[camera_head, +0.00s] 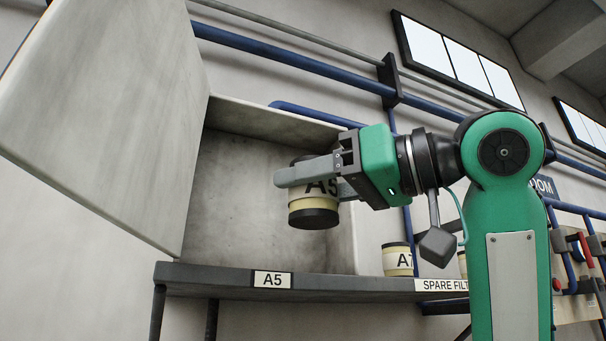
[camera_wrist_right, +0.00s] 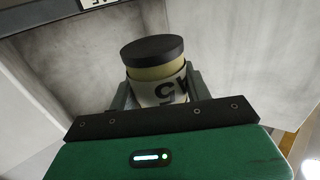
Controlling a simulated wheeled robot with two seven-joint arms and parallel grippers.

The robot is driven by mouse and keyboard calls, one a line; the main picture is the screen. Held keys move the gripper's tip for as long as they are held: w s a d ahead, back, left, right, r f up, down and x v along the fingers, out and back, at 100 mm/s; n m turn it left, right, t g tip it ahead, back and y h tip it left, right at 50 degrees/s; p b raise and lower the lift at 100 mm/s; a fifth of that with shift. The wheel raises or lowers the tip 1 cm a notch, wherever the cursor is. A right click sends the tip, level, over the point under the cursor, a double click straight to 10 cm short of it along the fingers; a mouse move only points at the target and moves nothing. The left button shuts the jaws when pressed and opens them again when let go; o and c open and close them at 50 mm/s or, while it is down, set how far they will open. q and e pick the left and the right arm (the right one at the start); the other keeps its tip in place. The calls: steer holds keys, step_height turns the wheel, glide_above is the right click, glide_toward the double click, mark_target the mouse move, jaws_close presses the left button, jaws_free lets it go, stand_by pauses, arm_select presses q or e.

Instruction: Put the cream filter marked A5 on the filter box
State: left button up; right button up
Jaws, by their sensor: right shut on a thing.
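The cream filter marked A5 (camera_head: 313,204) is a short cylinder with dark end caps and a white label. My right gripper (camera_head: 310,178) is shut on it and holds it upright in the air, in front of the open filter box (camera_head: 236,190). The filter also shows between the fingers in the right wrist view (camera_wrist_right: 155,75). The box has a grey inside, and its lid or door (camera_head: 115,120) stands open at the left. A plate marked A5 (camera_head: 272,280) is on the front edge of the dark shelf below the box. My left gripper is not in view.
Another cream filter (camera_head: 397,260), its label partly readable as A and a cut-off digit, stands on the shelf to the right by the SPARE FILT sign (camera_head: 442,285). Blue pipes (camera_head: 290,65) run along the wall. A panel with red and blue pipework (camera_head: 575,255) is at the far right.

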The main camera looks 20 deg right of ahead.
steer(key=shift+w+d, duration=0.2)
steer(key=shift+w, duration=0.2)
steer(key=shift+w+d+f, duration=0.1)
steer(key=shift+w, duration=0.7)
steer(key=w+p, duration=0.1)
steer(key=w, duration=0.3)
steer(key=w+p, duration=0.1)
steer(key=w, duration=0.4)
steer(key=w+p, duration=0.2)
steer(key=w, duration=0.3)
steer(key=shift+a+f, duration=0.35)
steer(key=shift+a, duration=0.05)
steer(key=shift+w+f+b, duration=0.35)
steer(key=shift+w+f, duration=0.05)
steer(key=shift+f, duration=0.25)
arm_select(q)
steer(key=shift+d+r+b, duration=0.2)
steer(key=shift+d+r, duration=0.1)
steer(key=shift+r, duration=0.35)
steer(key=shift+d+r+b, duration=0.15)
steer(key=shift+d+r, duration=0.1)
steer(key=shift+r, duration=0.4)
arm_select(e)
steer(key=shift+f, duration=0.5)
